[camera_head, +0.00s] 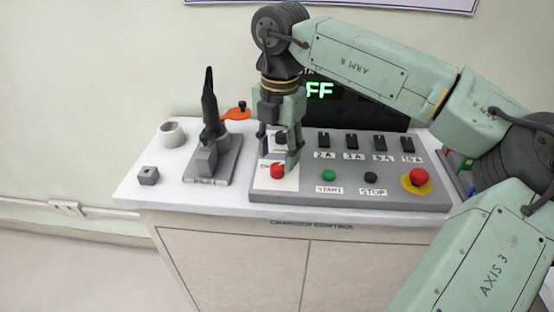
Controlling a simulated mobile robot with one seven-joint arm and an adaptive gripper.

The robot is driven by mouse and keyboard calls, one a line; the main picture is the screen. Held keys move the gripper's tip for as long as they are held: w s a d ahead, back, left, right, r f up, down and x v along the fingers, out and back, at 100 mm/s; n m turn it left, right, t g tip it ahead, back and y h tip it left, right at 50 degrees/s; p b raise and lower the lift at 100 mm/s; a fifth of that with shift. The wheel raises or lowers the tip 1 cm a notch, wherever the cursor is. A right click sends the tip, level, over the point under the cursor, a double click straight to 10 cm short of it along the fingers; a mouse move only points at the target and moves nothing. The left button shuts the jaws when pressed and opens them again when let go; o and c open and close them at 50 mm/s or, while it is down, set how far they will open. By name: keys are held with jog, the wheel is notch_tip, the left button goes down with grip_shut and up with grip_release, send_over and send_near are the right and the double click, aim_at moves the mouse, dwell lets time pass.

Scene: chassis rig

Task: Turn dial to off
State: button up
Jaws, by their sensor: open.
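The charger control panel (307,190) is a grey sloped box on top of a white cabinet. A dark dial (280,138) sits on its left part, on a white plate, and is partly hidden by my gripper. My gripper (278,158) points down over that plate, with its fingers apart around the dial area. I cannot tell whether they touch the dial, nor where the dial points. A red knob (277,171) shows just below, close to the fingertips. A display (322,90) behind shows green letters "FF", the rest hidden by my arm.
Several black switches (352,141) stand right of my gripper. Below them are a green start button (328,175), a black stop button (371,178) and a red emergency button (418,178).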

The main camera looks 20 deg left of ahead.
aim_at(278, 167)
jog(key=shift+a+f, duration=0.1)
jog(key=shift+f, duration=1.65)
jog(key=shift+c, duration=0.6)
grip_shut()
jog(key=shift+n, duration=0.3)
jog(key=n+b, duration=0.1)
jog(key=n, duration=0.1)
jog(key=shift+f+n+b, duration=0.1)
jog(key=shift+n+b, duration=0.2)
jog(key=shift+n, duration=0.1)
jog(key=n+b, duration=0.1)
jog(key=n, duration=0.9)
jog(key=shift+b, duration=0.3)
jog(key=shift+w+n, duration=0.1)
jog(key=shift+n, duration=2.1)
